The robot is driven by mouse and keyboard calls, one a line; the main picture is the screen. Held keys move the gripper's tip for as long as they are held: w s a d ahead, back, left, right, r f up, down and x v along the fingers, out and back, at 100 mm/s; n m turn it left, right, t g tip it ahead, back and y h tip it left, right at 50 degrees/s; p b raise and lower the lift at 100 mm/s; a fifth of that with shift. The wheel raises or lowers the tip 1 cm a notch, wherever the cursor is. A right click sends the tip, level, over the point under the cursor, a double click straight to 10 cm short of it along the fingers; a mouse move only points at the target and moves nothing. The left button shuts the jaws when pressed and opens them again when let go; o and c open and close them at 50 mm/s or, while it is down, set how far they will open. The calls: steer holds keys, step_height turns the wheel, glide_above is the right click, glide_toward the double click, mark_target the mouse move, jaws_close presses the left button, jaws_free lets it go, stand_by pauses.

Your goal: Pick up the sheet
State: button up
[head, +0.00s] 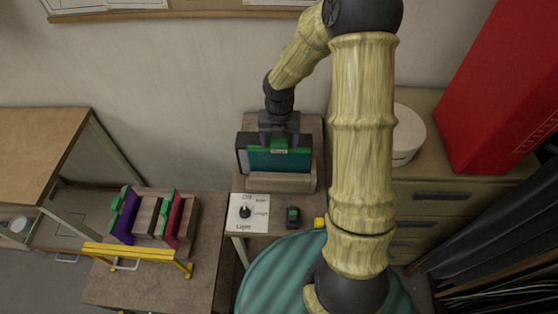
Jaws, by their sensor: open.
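A teal sheet (265,161) stands upright in a pale slotted holder (282,184) on a small brown table. A green clip (279,145) with a small label sits on the sheet's top edge. My gripper (279,137) is directly above the sheet, pointing down at the clip. It is open, but its fingers are small and dark, so I cannot tell whether they touch the clip. A dark panel (242,153) shows behind the sheet on its left. More sheets, one purple (124,216) and one red (174,221), stand in a wooden rack at the left.
A white dial panel (249,213) and a small dark green object (293,217) lie in front of the holder. A yellow bar (140,253) fronts the rack. A drawer cabinet (430,195), white round container (408,136) and red box (505,90) stand right.

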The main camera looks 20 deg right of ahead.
steer(key=c, duration=1.2)
steer(key=shift+o, duration=0.2)
steer(key=shift+r, duration=0.15)
step_height(320, 180, up, 18)
steer(key=b, duration=0.1)
steer(key=shift+b, duration=0.3)
